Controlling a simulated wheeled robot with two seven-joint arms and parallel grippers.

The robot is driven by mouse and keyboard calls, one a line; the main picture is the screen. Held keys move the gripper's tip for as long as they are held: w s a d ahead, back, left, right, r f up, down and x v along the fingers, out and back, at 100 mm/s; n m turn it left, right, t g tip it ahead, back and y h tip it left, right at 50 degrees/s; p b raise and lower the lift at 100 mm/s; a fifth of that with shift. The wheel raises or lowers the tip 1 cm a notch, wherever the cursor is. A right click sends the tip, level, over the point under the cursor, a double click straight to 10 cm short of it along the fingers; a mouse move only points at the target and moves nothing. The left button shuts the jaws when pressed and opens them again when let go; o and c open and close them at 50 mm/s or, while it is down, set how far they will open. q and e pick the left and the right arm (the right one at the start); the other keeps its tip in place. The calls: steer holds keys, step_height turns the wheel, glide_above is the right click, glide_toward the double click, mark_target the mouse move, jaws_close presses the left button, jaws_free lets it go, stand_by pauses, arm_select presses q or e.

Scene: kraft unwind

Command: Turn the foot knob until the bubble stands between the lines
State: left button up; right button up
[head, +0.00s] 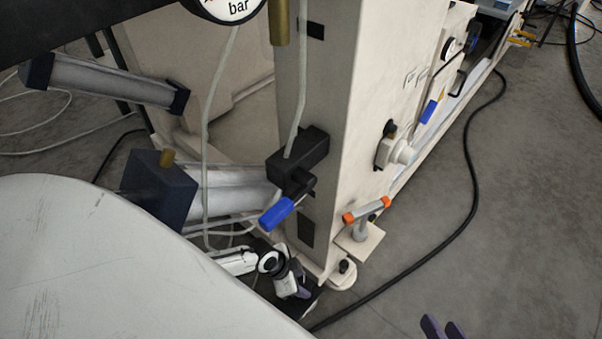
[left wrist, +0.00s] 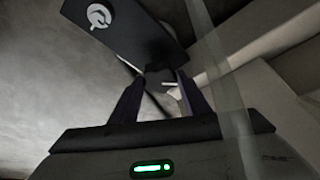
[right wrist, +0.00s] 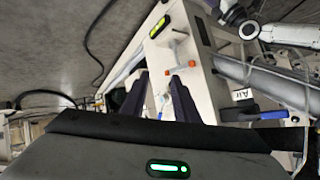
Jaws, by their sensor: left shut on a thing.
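My left gripper (left wrist: 162,82) is shut on a small dark knob-like thing (left wrist: 160,76), mostly hidden between the fingers; I take it for the foot knob. In the head view my left gripper (head: 302,289) is low beside the foot of the cream upright, its fingertips unclear. A yellow-green level vial (right wrist: 159,27) in a dark mount shows in the right wrist view; its bubble and lines are too small to read. My right gripper (right wrist: 159,77) is open and empty. Its purple fingers (head: 443,327) also show at the lower edge of the head view.
The cream upright (head: 325,130) carries a black valve with a blue lever (head: 277,214). An orange-ended handle (head: 367,209) stands at its base, near a round foot pad (head: 342,276). A black cable (head: 470,215) crosses the otherwise open floor at the right.

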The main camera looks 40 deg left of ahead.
arm_select(q)
steer(key=o, duration=1)
steer(key=shift+o, duration=0.2)
steer(key=shift+r, duration=0.15)
steer(key=p+v, duration=0.6)
steer(key=v, duration=0.4)
arm_select(e)
steer(key=d+f+g+h, duration=0.1)
steer(key=f, duration=0.1)
steer(key=s+d+f+g+h, duration=0.1)
steer(key=d+f, duration=0.1)
steer(key=shift+s+d+f+h, duration=0.15)
steer(key=shift+d+f+h, duration=0.05)
steer(key=shift+d+h, duration=0.1)
arm_select(q)
steer(key=shift+s, duration=0.1)
arm_select(e)
steer(key=shift+a, duration=0.1)
